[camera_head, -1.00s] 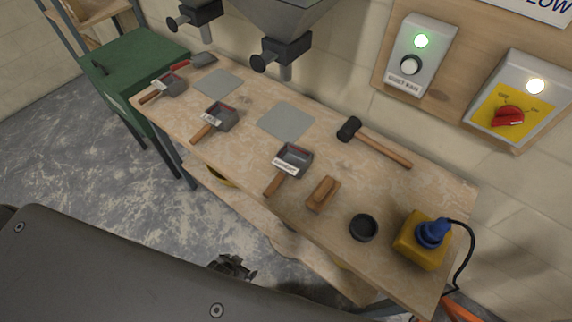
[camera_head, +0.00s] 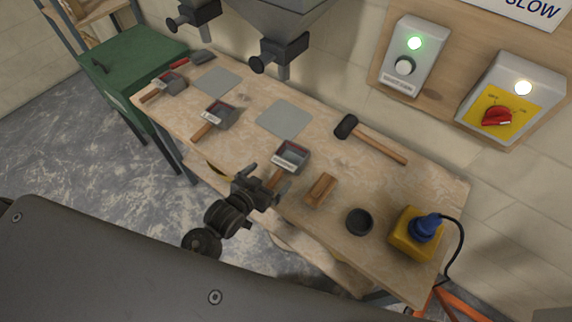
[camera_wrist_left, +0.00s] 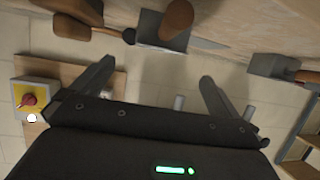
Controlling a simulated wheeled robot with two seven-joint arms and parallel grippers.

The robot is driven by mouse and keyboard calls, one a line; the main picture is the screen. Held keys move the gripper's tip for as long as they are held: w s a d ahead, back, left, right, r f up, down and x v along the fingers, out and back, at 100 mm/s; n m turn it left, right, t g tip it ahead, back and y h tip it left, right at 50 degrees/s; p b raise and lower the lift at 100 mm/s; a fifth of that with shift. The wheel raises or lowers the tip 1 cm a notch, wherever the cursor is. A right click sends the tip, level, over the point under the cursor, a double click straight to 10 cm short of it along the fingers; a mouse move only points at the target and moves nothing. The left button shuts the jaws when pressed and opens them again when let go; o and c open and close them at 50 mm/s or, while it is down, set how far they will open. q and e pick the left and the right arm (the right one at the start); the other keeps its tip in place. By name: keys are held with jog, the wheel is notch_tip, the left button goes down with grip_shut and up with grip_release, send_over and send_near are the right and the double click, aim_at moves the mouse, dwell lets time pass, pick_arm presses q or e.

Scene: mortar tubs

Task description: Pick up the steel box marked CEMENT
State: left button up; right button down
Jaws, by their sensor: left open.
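Several small steel boxes with wooden handles and white labels stand on the workbench. The label on the nearest one (camera_head: 292,153) looks most like CEMENT, but the print is too small to be sure. The others are a middle box (camera_head: 221,116) and a far left box (camera_head: 173,81). My left gripper (camera_head: 268,184) is open and empty at the bench's front edge, beside the nearest box's wooden handle, its fingers partly hiding that handle. In the left wrist view the nearest box (camera_wrist_left: 150,27) lies beyond the open fingers (camera_wrist_left: 155,85). My right gripper is not in view.
A wooden block (camera_head: 321,189), black cup (camera_head: 359,222) and yellow box with a blue plug (camera_head: 415,235) stand to the right. A mallet (camera_head: 375,143) lies behind. Grey plates (camera_head: 284,119) lie under hopper outlets (camera_head: 275,55). A green cabinet (camera_head: 130,75) stands left.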

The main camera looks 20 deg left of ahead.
aim_at(284, 163)
pick_arm(q)
jog(key=x, duration=0.5)
jog(key=shift+w+p, duration=0.1)
jog(key=shift+p, duration=0.3)
jog(key=shift+w, duration=0.15)
jog(key=p+x, duration=0.1)
jog(key=x, duration=0.1)
jog(key=p+x, duration=0.1)
jog(key=x, duration=0.2)
jog(key=shift+f, duration=0.3)
jog(key=shift+a, duration=0.1)
jog(key=c, duration=0.9)
jog(key=shift+r, duration=0.1)
